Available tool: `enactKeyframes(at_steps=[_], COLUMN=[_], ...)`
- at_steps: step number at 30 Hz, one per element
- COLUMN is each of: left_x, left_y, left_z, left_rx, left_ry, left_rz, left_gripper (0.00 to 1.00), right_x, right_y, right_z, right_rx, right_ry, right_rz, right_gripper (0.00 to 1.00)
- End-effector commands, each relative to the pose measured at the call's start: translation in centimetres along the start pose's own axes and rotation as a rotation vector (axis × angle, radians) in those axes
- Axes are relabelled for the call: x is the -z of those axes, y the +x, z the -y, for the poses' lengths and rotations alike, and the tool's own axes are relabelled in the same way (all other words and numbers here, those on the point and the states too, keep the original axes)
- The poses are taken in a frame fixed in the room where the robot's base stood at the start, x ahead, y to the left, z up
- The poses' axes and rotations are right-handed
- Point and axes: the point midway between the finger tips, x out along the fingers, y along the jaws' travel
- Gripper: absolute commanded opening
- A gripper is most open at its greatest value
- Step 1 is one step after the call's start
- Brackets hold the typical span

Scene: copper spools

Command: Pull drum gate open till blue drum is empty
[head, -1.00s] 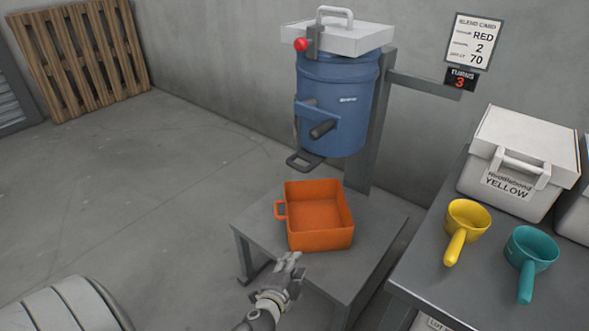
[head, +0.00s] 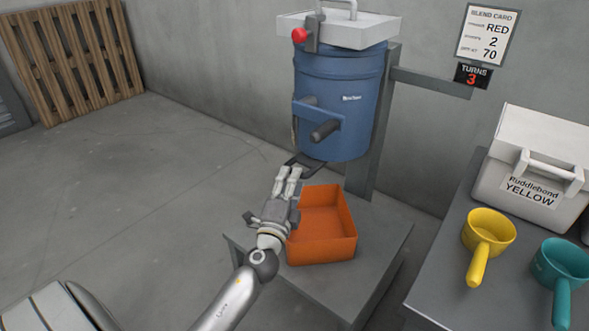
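The blue drum (head: 335,90) hangs on a grey post with a white lid on top. Its dark gate handle (head: 318,168) sticks out below the drum's underside, and its left part is hidden behind my fingers. My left gripper (head: 289,170) is at the handle's near left side, fingers pointing up and away. I cannot tell if it touches the handle or how far the fingers are apart. The orange bin (head: 325,250) stands under the drum on a low table, its left side partly covered by my gripper. No material shows falling from the drum. My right gripper is out of view.
The low grey table (head: 379,240) has bare room right of the bin. A bench (head: 440,255) at right holds a yellow scoop (head: 488,232), a teal scoop (head: 562,268) and a white container (head: 535,165). The turns display (head: 472,76) reads 3. A pallet (head: 75,55) leans at back left.

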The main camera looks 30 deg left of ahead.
Motion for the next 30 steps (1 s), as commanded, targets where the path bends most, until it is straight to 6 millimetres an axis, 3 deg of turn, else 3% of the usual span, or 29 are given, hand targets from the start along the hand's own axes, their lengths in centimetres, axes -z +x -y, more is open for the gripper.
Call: enactKeyframes(at_steps=[3, 7, 18, 27, 30], left_x=[0.0, 0.1, 0.1, 0.0, 0.0], left_y=[2.0, 3.2, 3.8, 3.8, 3.8], left_z=[0.1, 0.1, -0.1, -0.1, 0.0], left_rx=[0.001, 0.0, -0.001, -0.001, 0.0], left_ry=[0.001, 0.001, 0.0, 0.0, 0.0], left_rz=[-0.001, -0.002, -0.001, -0.001, -0.001], left_gripper=[0.37, 0.37, 0.37, 0.01, 0.0], right_x=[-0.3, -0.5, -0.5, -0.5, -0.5], right_y=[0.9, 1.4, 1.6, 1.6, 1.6], right_z=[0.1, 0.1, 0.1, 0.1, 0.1], right_rx=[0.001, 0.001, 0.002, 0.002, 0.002], right_ry=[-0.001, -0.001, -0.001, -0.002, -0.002], right_rz=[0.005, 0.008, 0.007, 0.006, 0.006], right_gripper=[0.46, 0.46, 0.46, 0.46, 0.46])
